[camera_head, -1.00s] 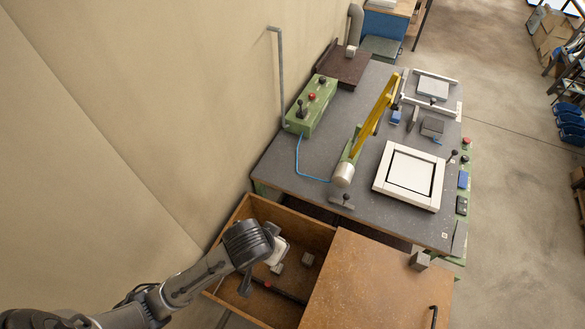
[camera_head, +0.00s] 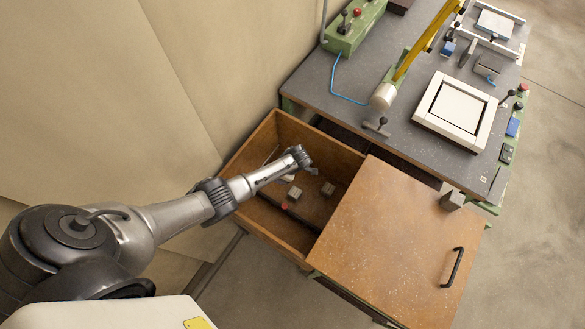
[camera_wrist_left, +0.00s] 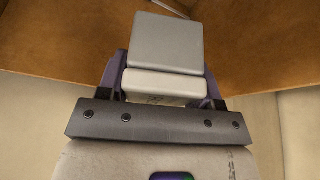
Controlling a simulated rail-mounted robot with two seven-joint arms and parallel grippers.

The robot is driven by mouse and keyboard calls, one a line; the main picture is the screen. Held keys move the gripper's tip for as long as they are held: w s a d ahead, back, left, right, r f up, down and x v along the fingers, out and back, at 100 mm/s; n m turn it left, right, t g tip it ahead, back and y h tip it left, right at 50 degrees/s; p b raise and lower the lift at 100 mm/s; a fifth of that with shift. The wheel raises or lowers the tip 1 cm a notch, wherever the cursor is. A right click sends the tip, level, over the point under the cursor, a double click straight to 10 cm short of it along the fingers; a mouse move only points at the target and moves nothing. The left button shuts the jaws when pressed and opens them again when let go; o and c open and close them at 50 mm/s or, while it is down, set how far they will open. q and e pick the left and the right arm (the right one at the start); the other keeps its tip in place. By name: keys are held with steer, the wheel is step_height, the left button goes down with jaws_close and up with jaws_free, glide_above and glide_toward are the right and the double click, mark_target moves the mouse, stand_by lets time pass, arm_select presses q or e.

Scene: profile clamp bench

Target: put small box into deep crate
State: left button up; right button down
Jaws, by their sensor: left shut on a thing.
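The small box (camera_wrist_left: 165,42) is a plain grey block, held between the fingers of my left gripper (camera_wrist_left: 162,85) in the left wrist view. The gripper is shut on it. The deep crate (camera_head: 255,140) is an open wooden box left of centre in the head view. My left arm reaches over its left side, and its wrist is above the crate's interior. The held box cannot be made out clearly in the head view, so its height over the crate floor cannot be told. My right gripper is not in view.
Inside the crate lie two small grey blocks (camera_head: 327,189) and a red-ended dark bar (camera_head: 284,206). A wooden lid-like top (camera_head: 400,240) with a black handle adjoins the crate on the right. The grey bench (camera_head: 345,85) with clamp equipment stands behind. A plain wall rises left.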

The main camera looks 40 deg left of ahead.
arm_select(q)
steer(key=s+a+f+n+g+h+b, duration=0.1)
steer(key=s+a+f+n+b, duration=0.1)
steer(key=s+f+n, duration=0.3)
steer(key=s+a+f+n+g+h+b, duration=0.1)
steer(key=s+f+n+h+b, duration=0.1)
steer(key=s+f+n, duration=0.3)
step_height(320, 180, down, 5)
steer(key=shift+a+r+n+h+b, duration=0.1)
steer(key=shift+a+n+h+b, duration=0.25)
steer(key=shift+n+b, duration=0.35)
stand_by(0.4)
steer(key=shift+s+a+f+n+h+b, duration=0.2)
steer(key=shift+s+f+n+h+b, duration=0.5)
steer(key=shift+s+f+n, duration=0.9)
